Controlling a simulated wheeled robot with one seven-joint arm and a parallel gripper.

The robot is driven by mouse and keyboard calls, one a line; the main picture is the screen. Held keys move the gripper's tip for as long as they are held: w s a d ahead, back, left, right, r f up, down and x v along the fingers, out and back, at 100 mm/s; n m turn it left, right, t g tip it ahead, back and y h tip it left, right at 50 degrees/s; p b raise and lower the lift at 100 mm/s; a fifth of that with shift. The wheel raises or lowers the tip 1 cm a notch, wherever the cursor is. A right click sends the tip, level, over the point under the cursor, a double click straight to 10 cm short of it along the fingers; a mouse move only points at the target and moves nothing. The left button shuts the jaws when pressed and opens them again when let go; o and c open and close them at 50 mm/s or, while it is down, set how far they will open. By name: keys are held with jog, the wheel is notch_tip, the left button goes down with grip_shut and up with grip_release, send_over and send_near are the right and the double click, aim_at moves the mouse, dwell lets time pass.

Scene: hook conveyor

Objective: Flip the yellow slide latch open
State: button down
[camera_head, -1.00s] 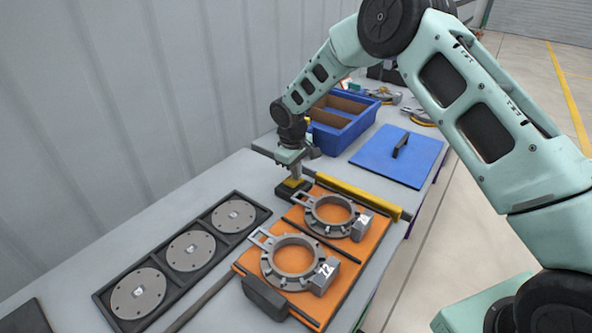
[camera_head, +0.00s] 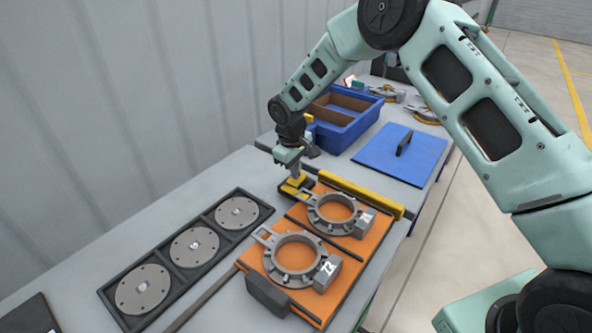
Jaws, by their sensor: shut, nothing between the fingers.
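The yellow slide latch (camera_head: 293,184) sits on a dark block at the back left corner of the orange board. My gripper (camera_head: 297,176) points down from above, its fingers right at the latch. The fingers are shut with nothing between them. They appear to touch or nearly touch the latch; the exact contact is too small to tell. The fingertips partly hide the latch.
Two grey ring fixtures (camera_head: 293,281) with handles lie on the orange board (camera_head: 318,302). A yellow bar (camera_head: 361,194) runs along its back edge. A dark tray (camera_head: 214,226) with metal discs is at left. A blue bin (camera_head: 345,132) and blue panel (camera_head: 381,161) stand behind.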

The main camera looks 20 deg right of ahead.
aim_at(292, 185)
notch_tip(292, 185, up, 13)
jog(key=s+a+b, duration=0.1)
jog(key=shift+s+a+b, duration=0.15)
jog(key=shift+a+b, duration=0.15)
jog(key=shift+b, duration=0.1)
